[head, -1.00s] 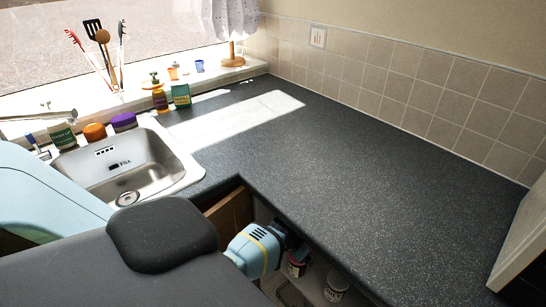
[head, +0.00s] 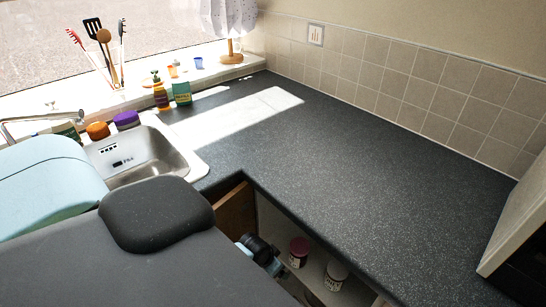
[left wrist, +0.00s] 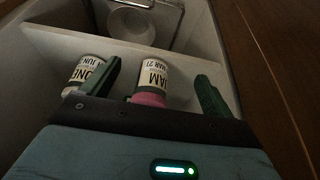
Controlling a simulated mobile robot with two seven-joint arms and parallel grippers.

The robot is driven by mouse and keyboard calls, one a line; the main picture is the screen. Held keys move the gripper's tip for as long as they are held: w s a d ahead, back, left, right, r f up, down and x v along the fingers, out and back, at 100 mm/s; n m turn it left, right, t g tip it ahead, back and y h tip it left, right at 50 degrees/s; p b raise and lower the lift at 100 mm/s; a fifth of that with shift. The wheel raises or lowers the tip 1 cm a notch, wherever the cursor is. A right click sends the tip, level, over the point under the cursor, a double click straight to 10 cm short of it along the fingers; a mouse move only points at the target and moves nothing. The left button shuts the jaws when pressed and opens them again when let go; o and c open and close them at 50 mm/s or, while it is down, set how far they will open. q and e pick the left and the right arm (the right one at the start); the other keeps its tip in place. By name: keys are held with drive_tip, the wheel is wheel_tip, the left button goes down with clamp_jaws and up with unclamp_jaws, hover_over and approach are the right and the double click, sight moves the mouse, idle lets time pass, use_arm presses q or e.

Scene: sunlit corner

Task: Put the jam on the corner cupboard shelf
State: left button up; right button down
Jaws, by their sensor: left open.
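The jam jar (left wrist: 151,80), with a pink lid and a white label reading JAM, stands between the fingers of my open left gripper (left wrist: 155,90) in the left wrist view, with no visible grip on it. In the head view its red-pink lid (head: 299,246) shows inside the open corner cupboard under the worktop. A honey jar (left wrist: 86,72) is beside the left-hand finger, partly hidden by it. It also shows in the head view (head: 335,276). The pale cupboard shelf (head: 314,264) is under the jars. My left gripper is partly visible left of the jam in the head view. My right gripper is out of view.
A wooden cupboard door (head: 236,211) stands open at the left of the opening. The dark worktop (head: 330,160) is largely clear. The sink (head: 145,160) is at left. A white bowl (left wrist: 131,22) and wire rack show in another compartment.

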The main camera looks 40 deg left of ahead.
use_arm(q)
drive_tip(key=s+d+m+t, duration=0.1)
drive_tip(key=s+d+t, duration=0.1)
drive_tip(key=s+d, duration=0.9)
drive_tip(key=s+d+r+t, duration=0.1)
drive_tip(key=s+d+r, duration=0.1)
drive_tip(key=s, duration=0.3)
drive_tip(key=s+d+r+t+h, duration=0.1)
drive_tip(key=s+d+r, duration=0.1)
drive_tip(key=s+r, duration=0.3)
drive_tip(key=shift+s+d+r+h, duration=0.2)
drive_tip(key=shift+s+d+h, duration=0.15)
drive_tip(key=shift+s, duration=0.45)
drive_tip(key=shift+s, duration=0.1)
